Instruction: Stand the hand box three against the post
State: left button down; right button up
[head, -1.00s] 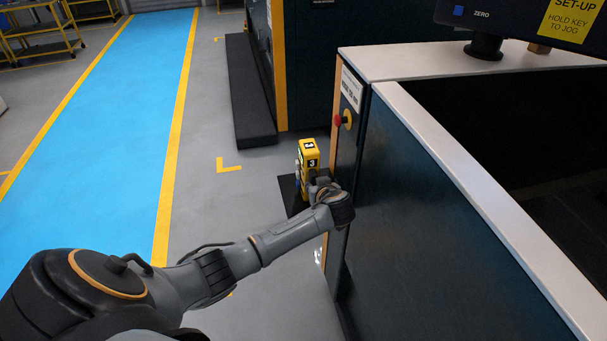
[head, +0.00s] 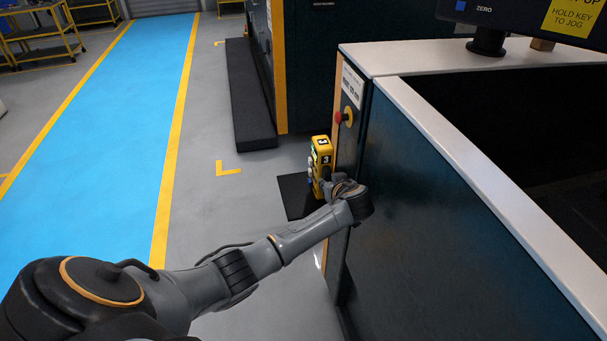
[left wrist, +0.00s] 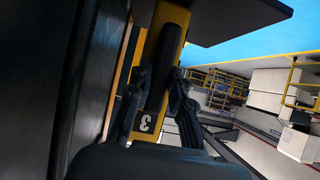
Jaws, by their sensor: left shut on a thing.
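The hand box three (head: 321,150) is a tall yellow box with a "3" on its face. It stands roughly upright above the dark mat. My left gripper (head: 328,186) is shut on its lower part, and the arm hides some of it. In the left wrist view, the fingers (left wrist: 159,92) are on both sides of the yellow box (left wrist: 147,123). The post, seemingly the narrow upright (head: 348,130) with the red button at the cabinet's end, is just right of the box. I cannot tell if they touch. My right gripper is out of view.
A dark mat (head: 292,197) lies on the floor beside the cabinet (head: 430,220), which has a white top edge. A long black step (head: 247,105) is behind. A yellow corner mark (head: 228,170) and open grey floor are to the left.

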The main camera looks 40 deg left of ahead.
pick_arm(q)
jog(key=w+d+b, duration=0.2)
jog(key=shift+w+d+b, duration=0.1)
jog(key=shift+w+b, duration=0.2)
dwell(0.5)
jog(key=shift+f, duration=0.2)
dwell(0.3)
jog(key=c, duration=1.1)
grip_release()
jog(key=shift+s, duration=0.1)
jog(key=shift+d, duration=0.1)
